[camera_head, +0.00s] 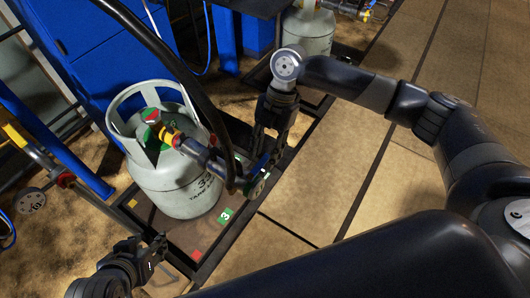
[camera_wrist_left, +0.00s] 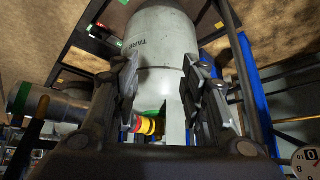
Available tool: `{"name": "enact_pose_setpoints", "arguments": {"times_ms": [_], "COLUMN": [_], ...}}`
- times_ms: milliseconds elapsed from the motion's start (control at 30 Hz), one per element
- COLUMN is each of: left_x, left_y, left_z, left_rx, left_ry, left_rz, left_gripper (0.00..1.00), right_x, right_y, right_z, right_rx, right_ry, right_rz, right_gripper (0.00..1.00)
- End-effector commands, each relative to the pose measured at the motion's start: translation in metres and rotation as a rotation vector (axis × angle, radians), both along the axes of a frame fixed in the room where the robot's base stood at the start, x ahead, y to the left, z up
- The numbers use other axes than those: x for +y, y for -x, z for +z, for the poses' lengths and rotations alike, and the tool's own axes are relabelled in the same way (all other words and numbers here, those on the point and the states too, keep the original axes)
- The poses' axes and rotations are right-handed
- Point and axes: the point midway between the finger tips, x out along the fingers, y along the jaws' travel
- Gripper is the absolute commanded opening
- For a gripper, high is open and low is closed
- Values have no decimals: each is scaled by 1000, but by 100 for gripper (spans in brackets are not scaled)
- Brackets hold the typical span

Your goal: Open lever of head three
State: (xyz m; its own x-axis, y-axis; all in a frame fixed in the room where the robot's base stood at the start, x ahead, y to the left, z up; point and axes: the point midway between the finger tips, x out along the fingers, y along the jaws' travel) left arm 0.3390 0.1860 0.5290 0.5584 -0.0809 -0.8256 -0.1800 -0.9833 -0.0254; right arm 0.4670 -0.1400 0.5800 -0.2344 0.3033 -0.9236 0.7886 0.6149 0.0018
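A grey gas cylinder (camera_head: 180,182) stands on the scale platform beside the green sign "3" (camera_head: 226,215). The filling head (camera_head: 208,157), with a yellow and red coupling, is on its valve and points right. A blue lever-like part (camera_head: 261,163) shows at its outer end, partly hidden. My right gripper (camera_head: 272,150) points down over that end, fingers apart; I cannot tell whether it touches the lever. My left gripper (camera_head: 150,252) is low at the left, open and empty. In the left wrist view its fingers (camera_wrist_left: 162,80) are spread, with the cylinder (camera_wrist_left: 160,40) beyond.
A thick black hose (camera_head: 195,85) runs down to the filling head. Blue cabinets (camera_head: 95,65) stand behind. Another cylinder (camera_head: 308,30) stands on a scale at the back. A red square (camera_head: 197,254) marks the front frame. Tiled floor (camera_head: 330,165) at the right is clear.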

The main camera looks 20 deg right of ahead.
Motion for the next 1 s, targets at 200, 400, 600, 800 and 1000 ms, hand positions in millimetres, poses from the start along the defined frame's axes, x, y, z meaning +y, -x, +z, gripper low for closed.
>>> {"name": "enact_pose_setpoints", "arguments": {"times_ms": [200,400,600,800,1000], "left_x": [-1,-1,-1,-1,9], "left_y": [-4,-4,-4,-2,26], "left_z": [2,2,2,2,-8], "left_rx": [-20,-19,-18,-10,117], "left_ry": [4,4,3,2,-24], "left_rz": [-1,-1,-2,-2,11], "left_gripper": [40,40,40,40,40], "right_x": [1,1,1,2,8], "right_y": [1,1,1,1,-1], "right_z": [-3,-3,-3,-2,-1], "right_rx": [1,1,1,1,1], "right_ry": [1,1,1,0,0], "right_rz": [0,0,0,-2,-15], "right_gripper": [35,19,0,0,0]}}
